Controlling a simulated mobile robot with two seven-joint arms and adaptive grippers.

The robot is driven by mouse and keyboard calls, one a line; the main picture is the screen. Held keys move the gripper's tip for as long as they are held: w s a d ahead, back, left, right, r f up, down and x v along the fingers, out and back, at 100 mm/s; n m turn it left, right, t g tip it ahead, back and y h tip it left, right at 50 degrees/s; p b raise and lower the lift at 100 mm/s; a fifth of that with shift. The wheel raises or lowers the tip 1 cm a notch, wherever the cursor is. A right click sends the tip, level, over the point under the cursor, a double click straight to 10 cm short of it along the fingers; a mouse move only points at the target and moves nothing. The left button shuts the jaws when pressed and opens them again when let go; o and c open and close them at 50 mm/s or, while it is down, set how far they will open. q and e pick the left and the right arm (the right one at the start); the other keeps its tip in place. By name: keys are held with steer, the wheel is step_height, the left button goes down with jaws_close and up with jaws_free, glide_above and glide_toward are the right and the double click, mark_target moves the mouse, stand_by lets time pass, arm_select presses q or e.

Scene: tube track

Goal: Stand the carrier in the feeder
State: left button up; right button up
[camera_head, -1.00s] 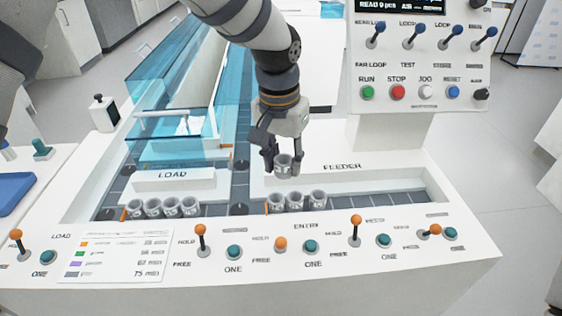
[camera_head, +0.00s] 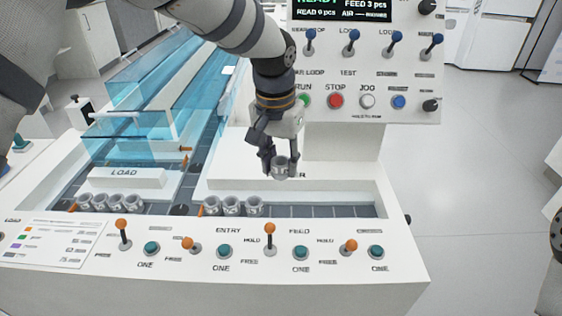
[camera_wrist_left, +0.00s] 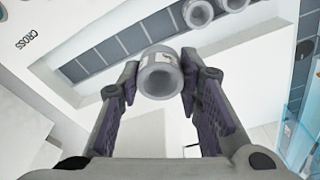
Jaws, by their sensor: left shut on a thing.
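My left gripper (camera_head: 280,166) is shut on a grey, ring-topped carrier (camera_head: 281,168). It holds the carrier upright above the white ledge behind the feeder lane, over the FEEDER lettering. The left wrist view shows this carrier (camera_wrist_left: 159,76) between the fingertips, with the lane's dark tiles beyond it. The feeder lane (camera_head: 325,211) is a dark tiled channel in the white console. Three similar carriers (camera_head: 232,206) stand in a row at its left end. The held carrier is to the right of this row and apart from it. My right gripper is not seen.
Several carriers (camera_head: 112,203) stand in the load lane at left. Orange-knobbed levers (camera_head: 270,230) and green buttons (camera_head: 300,252) line the console front. A control panel (camera_head: 368,75) stands behind at right; its display reads FEED 3 pcs. The feeder lane's right part is clear.

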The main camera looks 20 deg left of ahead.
arm_select(q)
steer(key=b, duration=0.2)
glide_above(280, 212)
steer(key=f, duration=0.7)
steer(key=shift+s+f, duration=0.2)
steer(key=shift+f, duration=1.45)
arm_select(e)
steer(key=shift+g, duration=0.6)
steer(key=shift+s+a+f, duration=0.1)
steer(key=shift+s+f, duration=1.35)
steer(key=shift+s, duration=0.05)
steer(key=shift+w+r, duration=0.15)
arm_select(q)
steer(key=shift+f, duration=0.7)
steer(key=o, duration=0.9)
steer(key=shift+o, duration=0.2)
